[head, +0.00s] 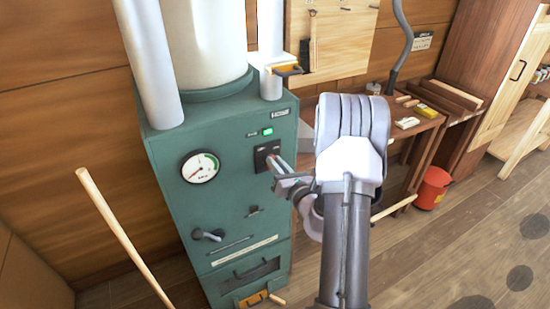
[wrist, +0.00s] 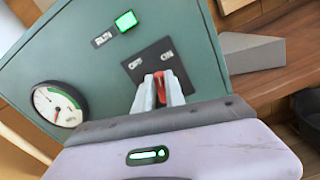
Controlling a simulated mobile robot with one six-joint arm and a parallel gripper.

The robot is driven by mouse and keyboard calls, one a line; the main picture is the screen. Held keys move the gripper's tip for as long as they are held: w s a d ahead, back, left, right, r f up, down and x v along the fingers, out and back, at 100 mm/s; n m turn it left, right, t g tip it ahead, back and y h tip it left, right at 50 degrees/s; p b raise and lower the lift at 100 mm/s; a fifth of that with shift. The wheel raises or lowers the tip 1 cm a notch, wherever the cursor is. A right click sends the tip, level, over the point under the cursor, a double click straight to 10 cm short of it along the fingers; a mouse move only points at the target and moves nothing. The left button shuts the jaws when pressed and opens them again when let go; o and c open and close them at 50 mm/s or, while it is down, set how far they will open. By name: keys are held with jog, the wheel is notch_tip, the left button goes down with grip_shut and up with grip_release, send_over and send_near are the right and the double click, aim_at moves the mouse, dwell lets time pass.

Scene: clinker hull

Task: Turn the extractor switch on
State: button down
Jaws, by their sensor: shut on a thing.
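The extractor is a teal cabinet (head: 235,225) with a black switch plate (head: 264,151) on its front. In the wrist view the plate (wrist: 146,68) carries the labels OFF on the left and ON on the right. A red switch lever (wrist: 159,84) shows between my fingertips, below the labels and towards the ON side. My gripper (head: 274,164) is at the plate, shut on the lever, and its fingers (wrist: 162,90) hide part of it. A green lamp (wrist: 126,21) beside the RUN label is lit, and it glows in the head view (head: 268,132).
A round gauge (head: 200,167) is left of the switch, with a handle (head: 208,235) below it. A wooden pole (head: 115,228) leans in front on the left. A bench (head: 420,125) stands on the right, with a red bucket (head: 432,188) beneath. Open floor (head: 480,235) lies front right.

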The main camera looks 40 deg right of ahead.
jog(key=shift+d+f+m+p, duration=0.1)
jog(key=shift+d+m+p, duration=0.1)
jog(key=shift+m+p, duration=1.45)
jog(key=shift+m, duration=0.45)
jog(key=c, duration=1.4)
grip_release()
jog(key=v, duration=1.7)
jog(key=shift+s, duration=0.2)
jog(key=shift+a, duration=0.1)
